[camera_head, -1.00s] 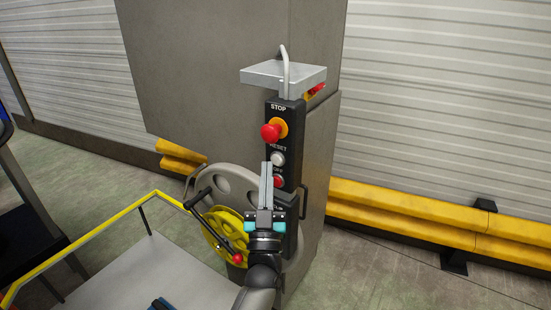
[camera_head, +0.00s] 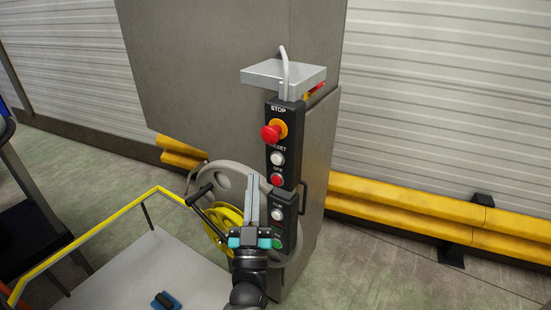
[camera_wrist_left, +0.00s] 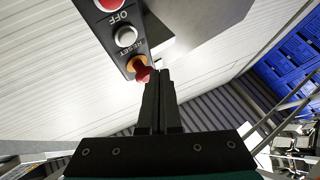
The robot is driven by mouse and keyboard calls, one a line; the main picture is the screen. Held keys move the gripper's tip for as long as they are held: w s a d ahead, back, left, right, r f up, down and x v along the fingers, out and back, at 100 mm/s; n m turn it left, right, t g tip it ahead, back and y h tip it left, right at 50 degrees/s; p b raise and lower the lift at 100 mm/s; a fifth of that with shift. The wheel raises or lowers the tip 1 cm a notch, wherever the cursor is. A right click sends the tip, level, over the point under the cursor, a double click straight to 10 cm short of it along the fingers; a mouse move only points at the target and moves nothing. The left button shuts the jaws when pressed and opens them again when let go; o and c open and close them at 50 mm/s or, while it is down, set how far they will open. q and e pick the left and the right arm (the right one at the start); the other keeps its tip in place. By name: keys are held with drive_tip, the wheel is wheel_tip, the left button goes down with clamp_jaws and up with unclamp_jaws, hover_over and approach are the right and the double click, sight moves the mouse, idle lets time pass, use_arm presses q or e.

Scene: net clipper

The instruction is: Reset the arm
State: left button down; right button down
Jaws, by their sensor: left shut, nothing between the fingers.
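My left gripper (camera_head: 253,194) is shut and empty, its fingers together and pointing up in the head view. It stands in front of the lower part of a black control box (camera_head: 285,150). The box carries a red STOP knob (camera_head: 271,133) on a yellow base, a white RESET button (camera_head: 278,158) and a red OFF button (camera_head: 277,180). A lower white button (camera_head: 277,215) and a green one (camera_head: 277,243) show right of the gripper. In the left wrist view the shut fingers (camera_wrist_left: 158,75) appear beside the red knob (camera_wrist_left: 141,73). My right gripper is not seen.
A grey machine cabinet (camera_head: 230,70) stands behind the box. A yellow wheel (camera_head: 225,222) with a black crank is left of the gripper. A yellow rail (camera_head: 90,235) edges a platform (camera_head: 150,275) bearing a blue item (camera_head: 165,301). Yellow barriers (camera_head: 400,205) run along the right wall.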

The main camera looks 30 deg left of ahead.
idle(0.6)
use_arm(q)
drive_tip(key=w+d+f+m+g+h+b, duration=0.1)
drive_tip(key=d+f+m+h+b, duration=0.2)
drive_tip(key=f, duration=0.7)
drive_tip(key=w+d+f+m+g+h+b, duration=0.15)
drive_tip(key=f+h, duration=0.25)
drive_tip(key=f, duration=0.6)
drive_tip(key=s+d+f+m+g+h+b, duration=0.1)
drive_tip(key=s+d+f+g+h+b, duration=0.2)
drive_tip(key=f, duration=0.9)
drive_tip(key=s+d+f+m+g+h+b, duration=0.1)
drive_tip(key=s+d+f+g+b, duration=0.25)
drive_tip(key=f, duration=0.85)
drive_tip(key=s+f+g+h+b, duration=0.1)
drive_tip(key=s+f+g+b, duration=0.45)
drive_tip(key=s+f, duration=1.3)
drive_tip(key=s+a+f+g+b, duration=0.1)
drive_tip(key=s+f+g, duration=0.2)
drive_tip(key=s+f, duration=0.2)
drive_tip(key=s+a+f+m+g+b, duration=0.1)
drive_tip(key=s+f+g, duration=0.3)
drive_tip(key=s, duration=0.7)
drive_tip(key=shift+s+a+f+y, duration=0.3)
drive_tip(key=shift+s+a+f, duration=0.05)
drive_tip(key=shift+s+a, duration=0.05)
